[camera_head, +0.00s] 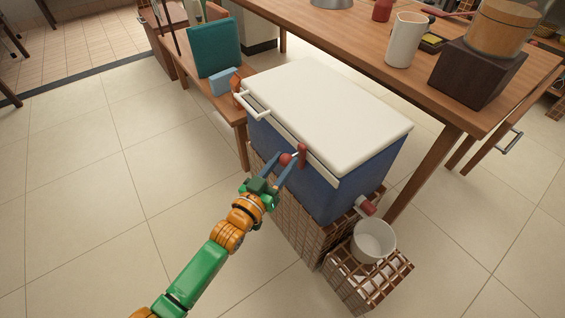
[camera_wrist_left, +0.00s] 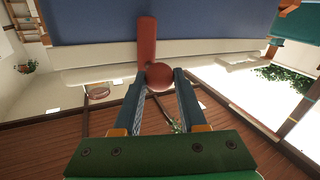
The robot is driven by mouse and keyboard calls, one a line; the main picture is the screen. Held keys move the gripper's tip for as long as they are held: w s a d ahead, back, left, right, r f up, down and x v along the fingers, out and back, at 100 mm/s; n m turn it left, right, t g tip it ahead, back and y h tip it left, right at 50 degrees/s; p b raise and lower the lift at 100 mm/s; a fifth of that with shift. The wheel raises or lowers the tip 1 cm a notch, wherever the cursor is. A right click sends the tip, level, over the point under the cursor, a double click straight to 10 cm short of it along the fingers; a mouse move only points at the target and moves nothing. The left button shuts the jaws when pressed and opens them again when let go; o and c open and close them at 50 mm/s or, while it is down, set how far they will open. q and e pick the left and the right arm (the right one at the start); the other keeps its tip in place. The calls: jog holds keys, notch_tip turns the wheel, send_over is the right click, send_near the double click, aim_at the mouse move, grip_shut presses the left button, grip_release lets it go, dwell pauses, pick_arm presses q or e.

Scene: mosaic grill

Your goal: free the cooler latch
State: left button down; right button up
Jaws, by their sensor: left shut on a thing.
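The cooler (camera_head: 300,165) has a blue body and a white lid (camera_head: 325,110), which lies closed on top. A red latch bar (camera_head: 302,154) is on its front, at the lid's edge; it also shows in the left wrist view (camera_wrist_left: 147,38). A red ball knob (camera_head: 286,159) sits beside the bar. My left gripper (camera_head: 289,166) is at the cooler's front, shut on the red knob. In the left wrist view, the knob (camera_wrist_left: 160,76) is between the two fingertips. My right gripper is out of view.
The cooler stands on a tiled base (camera_head: 290,216), close to a wooden table (camera_head: 350,48). A red-handled tap (camera_head: 366,206) sticks out above a white bucket (camera_head: 373,240) on a crate (camera_head: 345,285). A low bench (camera_head: 225,103) stands at left. The floor at left is clear.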

pick_arm(q)
jog(key=shift+f, duration=0.15)
pick_arm(e)
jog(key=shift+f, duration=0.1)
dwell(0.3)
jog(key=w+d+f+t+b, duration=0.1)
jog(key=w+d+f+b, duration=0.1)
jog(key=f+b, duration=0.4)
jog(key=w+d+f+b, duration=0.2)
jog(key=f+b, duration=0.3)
jog(key=b, duration=0.1)
pick_arm(q)
jog(key=s+d+f+m+h+b, duration=0.1)
jog(key=m+h, duration=0.3)
jog(key=m, duration=0.6)
jog(key=s+d+f+m+g+h+b, duration=0.1)
jog(key=s+f+m+h+b, duration=0.1)
jog(key=m, duration=0.8)
jog(key=shift+s+d+f+h+b, duration=0.35)
jog(key=shift+f+h, duration=0.55)
jog(key=shift+h, duration=0.3)
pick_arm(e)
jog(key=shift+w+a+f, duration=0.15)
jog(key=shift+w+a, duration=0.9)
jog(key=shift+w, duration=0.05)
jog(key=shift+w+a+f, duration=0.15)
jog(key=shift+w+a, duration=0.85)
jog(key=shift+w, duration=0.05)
